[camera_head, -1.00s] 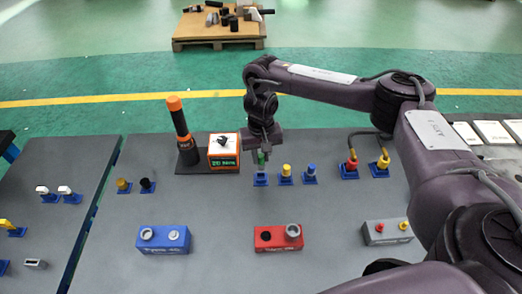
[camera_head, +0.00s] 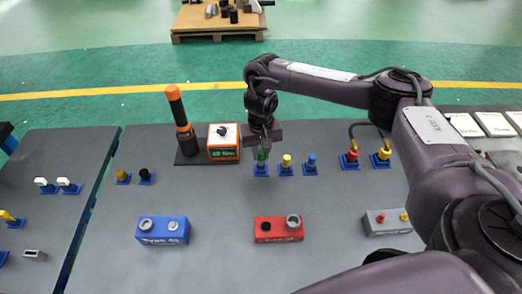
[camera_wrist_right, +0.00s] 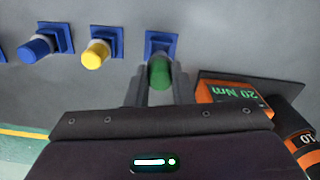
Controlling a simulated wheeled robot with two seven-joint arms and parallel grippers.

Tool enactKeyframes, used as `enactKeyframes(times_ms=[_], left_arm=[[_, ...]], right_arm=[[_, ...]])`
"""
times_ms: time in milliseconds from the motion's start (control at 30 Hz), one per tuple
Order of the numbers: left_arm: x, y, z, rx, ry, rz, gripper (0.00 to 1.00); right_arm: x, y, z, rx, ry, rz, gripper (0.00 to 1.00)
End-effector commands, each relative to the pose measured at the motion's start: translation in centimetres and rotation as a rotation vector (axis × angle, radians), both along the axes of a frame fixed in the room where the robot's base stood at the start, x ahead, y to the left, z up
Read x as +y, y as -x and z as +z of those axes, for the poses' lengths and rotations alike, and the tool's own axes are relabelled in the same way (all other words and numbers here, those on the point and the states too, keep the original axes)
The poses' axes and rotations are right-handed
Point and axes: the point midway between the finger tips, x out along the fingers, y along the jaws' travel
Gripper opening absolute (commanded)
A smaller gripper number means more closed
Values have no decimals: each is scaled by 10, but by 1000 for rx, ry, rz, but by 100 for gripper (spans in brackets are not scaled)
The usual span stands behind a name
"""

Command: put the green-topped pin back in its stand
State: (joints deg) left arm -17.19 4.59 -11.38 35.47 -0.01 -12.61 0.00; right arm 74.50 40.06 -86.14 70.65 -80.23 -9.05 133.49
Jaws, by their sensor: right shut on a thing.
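The green-topped pin (camera_head: 261,156) is upright at its blue stand (camera_head: 261,171) on the grey table. It also shows in the right wrist view (camera_wrist_right: 159,72), with the blue stand (camera_wrist_right: 161,38) right behind it. My right gripper (camera_head: 262,150) is shut on the pin, one finger on each side of the green top. The fingers partly hide the pin, and I cannot tell how deep it sits in the stand. My left gripper is not in view.
A yellow-topped pin (camera_head: 286,161) and a blue-topped pin (camera_head: 311,161) stand close to the right. An orange torque tester (camera_head: 223,143) and a black, orange-capped tool (camera_head: 180,120) stand to the left. A red block (camera_head: 278,230) and a blue block (camera_head: 163,230) are nearer.

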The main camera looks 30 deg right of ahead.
Motion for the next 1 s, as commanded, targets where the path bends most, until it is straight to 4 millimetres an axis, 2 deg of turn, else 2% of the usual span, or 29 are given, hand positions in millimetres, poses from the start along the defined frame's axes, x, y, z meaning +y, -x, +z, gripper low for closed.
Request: enactKeyframes(times_ms=[733,767,933,1000], left_arm=[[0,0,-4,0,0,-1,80],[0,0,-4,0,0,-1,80],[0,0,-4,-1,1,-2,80],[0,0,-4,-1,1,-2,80]], right_arm=[[0,0,-28,0,0,0,0],[0,0,-27,-1,-1,1,24],[0,0,-27,0,0,1,46],[0,0,-27,0,0,0,46]])
